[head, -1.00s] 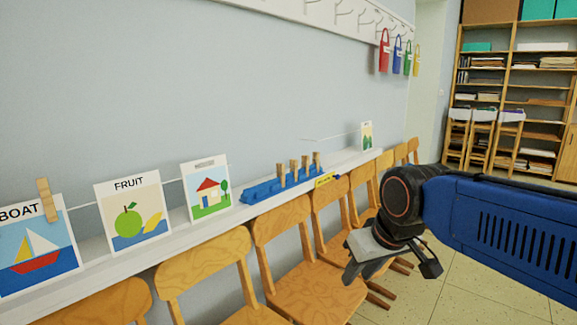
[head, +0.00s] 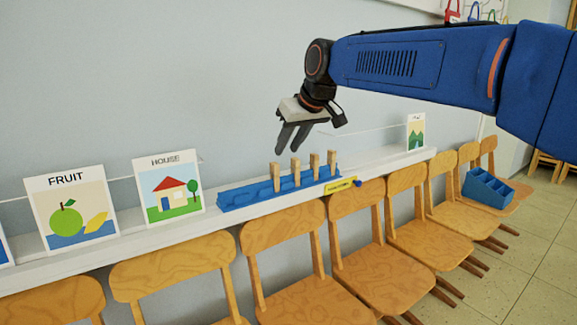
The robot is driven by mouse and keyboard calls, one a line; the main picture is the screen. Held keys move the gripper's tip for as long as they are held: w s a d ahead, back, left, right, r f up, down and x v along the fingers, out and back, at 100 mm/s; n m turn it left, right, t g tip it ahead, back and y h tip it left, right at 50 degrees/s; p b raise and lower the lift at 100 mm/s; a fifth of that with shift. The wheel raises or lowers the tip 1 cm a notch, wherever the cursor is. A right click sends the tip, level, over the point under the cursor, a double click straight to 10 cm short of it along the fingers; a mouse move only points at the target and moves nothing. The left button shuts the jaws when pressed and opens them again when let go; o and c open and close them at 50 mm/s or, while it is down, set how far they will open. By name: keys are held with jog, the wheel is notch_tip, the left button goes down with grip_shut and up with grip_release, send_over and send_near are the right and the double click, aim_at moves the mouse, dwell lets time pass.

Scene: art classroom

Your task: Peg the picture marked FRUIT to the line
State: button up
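The FRUIT picture (head: 74,212), with a green apple and a yellow shape, stands on the white shelf (head: 256,206) against the wall at the left. No peg shows on it. The line (head: 360,128) runs thin and pale along the wall above the shelf; part of it is hidden behind the pictures. Several wooden pegs (head: 296,173) stand upright in a blue rack (head: 240,195) on the shelf. My gripper (head: 287,148) is above the rack, tilted down, apart from the pegs. It looks empty; the gap between its fingers is hard to judge.
The HOUSE picture (head: 168,190) stands between FRUIT and the rack. A mountain picture (head: 416,132) is at the shelf's far right. Wooden chairs (head: 283,228) line the shelf's front. A blue divided box (head: 487,188) sits on a far chair. Floor at right is clear.

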aim_at(276, 164)
jog(key=x, duration=1.2)
jog(key=shift+w+a, duration=0.1)
jog(key=shift+w, duration=0.15)
jog(key=shift+r, duration=0.1)
jog(key=c, duration=0.7)
jog(key=shift+c, duration=0.2)
jog(key=shift+r, duration=0.15)
jog(key=shift+r, duration=2.95)
